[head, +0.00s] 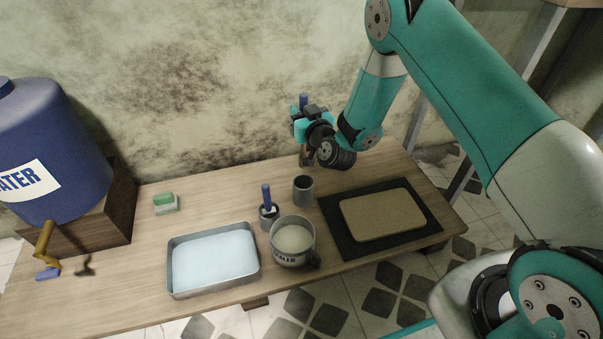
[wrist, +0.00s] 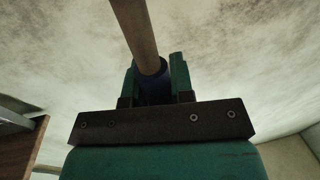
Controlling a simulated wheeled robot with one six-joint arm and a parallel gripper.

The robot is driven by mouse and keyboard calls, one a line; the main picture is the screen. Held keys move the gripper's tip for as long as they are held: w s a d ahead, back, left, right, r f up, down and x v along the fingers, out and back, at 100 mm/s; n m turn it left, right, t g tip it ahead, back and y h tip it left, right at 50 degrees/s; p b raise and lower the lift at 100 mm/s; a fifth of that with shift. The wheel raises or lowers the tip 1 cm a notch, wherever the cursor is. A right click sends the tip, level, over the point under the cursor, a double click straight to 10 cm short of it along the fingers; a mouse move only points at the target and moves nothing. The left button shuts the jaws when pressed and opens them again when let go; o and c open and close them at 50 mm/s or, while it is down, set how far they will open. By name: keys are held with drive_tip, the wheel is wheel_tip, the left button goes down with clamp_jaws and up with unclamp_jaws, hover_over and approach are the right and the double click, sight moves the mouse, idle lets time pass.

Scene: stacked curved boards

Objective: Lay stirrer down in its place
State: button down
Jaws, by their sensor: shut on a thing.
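The stirrer has a blue handle (head: 303,101) and, in the wrist view, a tan rod-like shaft (wrist: 138,32). My gripper (head: 303,127) is shut on the blue handle, above the back of the table. In the wrist view the handle sits between the two green fingers of my gripper (wrist: 155,77). The handle's end rises above my gripper in the head view. The shaft's far end runs out of the wrist view. I cannot tell which spot is the stirrer's place.
On the wooden table (head: 140,272) are a grey cup (head: 303,190), a mug (head: 292,246), a blue-handled tool in a small holder (head: 269,222), a metal tray (head: 170,270), a sponge (head: 165,203) and a dark mat (head: 340,240) bearing a tan board (head: 383,213). A blue water tank (head: 60,150) stands left.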

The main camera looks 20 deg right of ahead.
sight(301, 156)
wheel_tip(301, 156, down, 15)
drive_tip(key=b, duration=1.2)
drive_tip(key=shift+f, duration=0.15)
drive_tip(key=c, duration=1)
unclamp_jaws()
